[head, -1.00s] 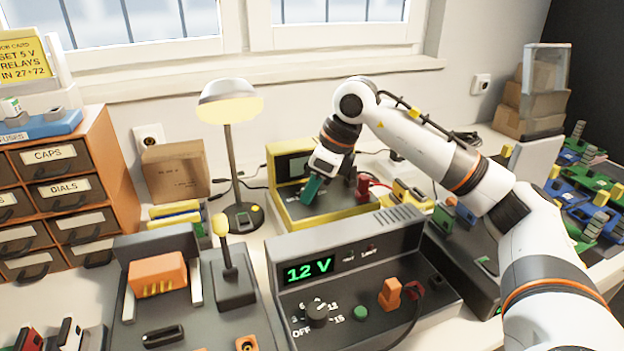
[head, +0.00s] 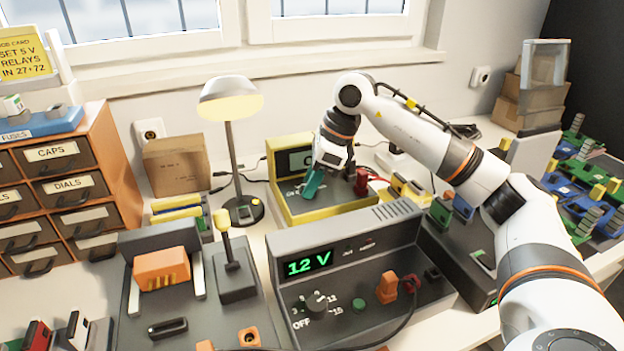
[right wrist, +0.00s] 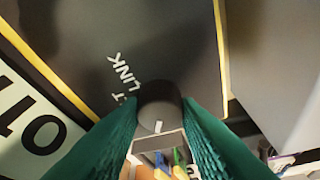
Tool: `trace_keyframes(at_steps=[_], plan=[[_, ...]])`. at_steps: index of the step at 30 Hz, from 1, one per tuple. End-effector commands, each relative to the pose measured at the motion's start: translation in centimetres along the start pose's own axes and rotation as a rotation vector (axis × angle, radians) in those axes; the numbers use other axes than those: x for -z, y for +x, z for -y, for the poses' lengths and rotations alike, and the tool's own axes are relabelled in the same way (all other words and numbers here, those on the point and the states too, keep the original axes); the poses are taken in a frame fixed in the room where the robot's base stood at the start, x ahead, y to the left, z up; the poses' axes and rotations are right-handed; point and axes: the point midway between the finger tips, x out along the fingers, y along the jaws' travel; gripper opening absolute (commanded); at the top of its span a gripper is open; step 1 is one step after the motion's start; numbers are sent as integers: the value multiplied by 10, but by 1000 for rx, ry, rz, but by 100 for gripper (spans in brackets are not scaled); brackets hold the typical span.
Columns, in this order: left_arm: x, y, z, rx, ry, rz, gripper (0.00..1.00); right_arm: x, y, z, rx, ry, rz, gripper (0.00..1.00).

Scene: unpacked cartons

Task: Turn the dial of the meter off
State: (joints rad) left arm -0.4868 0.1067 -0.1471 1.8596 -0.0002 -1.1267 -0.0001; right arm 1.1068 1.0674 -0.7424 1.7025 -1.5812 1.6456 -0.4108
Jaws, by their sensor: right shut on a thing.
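The yellow-edged meter (head: 345,207) stands at the back of the bench, beside the lamp. Its pale display (head: 297,160) is partly hidden by my right arm and also shows at the left of the right wrist view (right wrist: 35,132), where dark characters are partly cut off. My right gripper (head: 313,186) is at the meter's dark face, its green fingers closed around the dark round dial (right wrist: 158,98). In the right wrist view the dial sits between the fingertips with a white mark on it. The labels "T" and "LINK" show beyond it. My left gripper is out of view.
A grey power supply (head: 340,262) reading 12 V stands in front of the meter, with its own knob (head: 316,304). The lamp (head: 230,100) stands left of the meter. A red plug (head: 361,182) is close right of my gripper. Drawers (head: 65,190) stand far left.

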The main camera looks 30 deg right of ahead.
Motion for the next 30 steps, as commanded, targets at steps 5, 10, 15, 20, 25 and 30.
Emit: trace_keyframes(at_steps=[5,10,15,20,25,30], plan=[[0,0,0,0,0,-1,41,0,0,0,-1,0,-1,52],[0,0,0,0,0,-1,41,0,0,0,-1,0,0,52],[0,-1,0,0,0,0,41,0,-5,0,-2,1,-1,52],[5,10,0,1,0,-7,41,1,-29,-1,-4,0,-3,52],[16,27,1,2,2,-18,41,1,-67,0,-4,0,-4,52],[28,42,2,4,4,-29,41,1,-99,0,-3,1,-3,52]])
